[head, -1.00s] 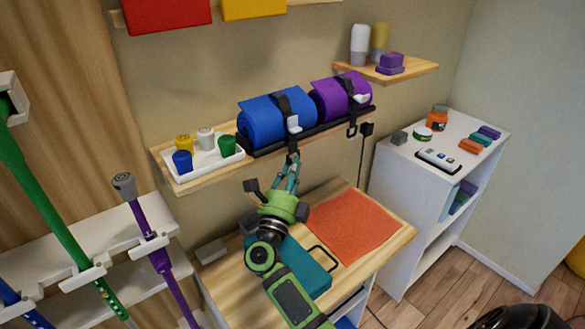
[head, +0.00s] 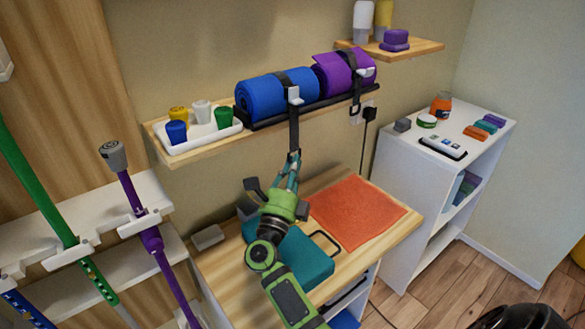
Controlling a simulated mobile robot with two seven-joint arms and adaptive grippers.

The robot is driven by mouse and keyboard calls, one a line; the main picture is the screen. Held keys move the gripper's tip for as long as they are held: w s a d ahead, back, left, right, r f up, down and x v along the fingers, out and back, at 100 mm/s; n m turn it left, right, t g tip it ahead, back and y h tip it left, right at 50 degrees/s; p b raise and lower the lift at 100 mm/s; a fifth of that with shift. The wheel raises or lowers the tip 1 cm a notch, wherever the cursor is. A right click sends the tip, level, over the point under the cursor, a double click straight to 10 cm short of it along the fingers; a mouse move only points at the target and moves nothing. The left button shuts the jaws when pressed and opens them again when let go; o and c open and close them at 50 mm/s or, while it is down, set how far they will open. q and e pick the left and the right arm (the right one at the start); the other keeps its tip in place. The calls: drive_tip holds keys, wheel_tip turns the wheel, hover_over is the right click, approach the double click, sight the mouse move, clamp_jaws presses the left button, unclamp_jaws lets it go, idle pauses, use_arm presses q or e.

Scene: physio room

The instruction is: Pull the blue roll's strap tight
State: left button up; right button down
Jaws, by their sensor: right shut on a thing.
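The blue roll (head: 262,98) lies on its side in a black holder on the wall shelf. A dark strap (head: 294,128) goes over it, through a pale buckle (head: 294,96) at its front. The strap's tail hangs straight down past the shelf edge. My right gripper (head: 293,160), with teal fingers, is shut on the lower end of this tail, below the shelf and above the desk. The fingertips partly hide the strap end. My left gripper is not in view.
A purple roll (head: 338,75) with its own strap lies to the right on the shelf. A white tray (head: 205,139) of small cups stands at left. Below are a teal block (head: 305,257) and an orange mat (head: 358,212) on the desk. A black plug (head: 370,113) with a cable is on the wall.

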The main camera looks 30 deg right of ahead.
drive_tip(key=shift+f, duration=0.4)
drive_tip(key=c, duration=1.4)
unclamp_jaws()
drive_tip(key=shift+d, duration=0.1)
drive_tip(key=v, duration=1.2)
drive_tip(key=shift+r, duration=0.1)
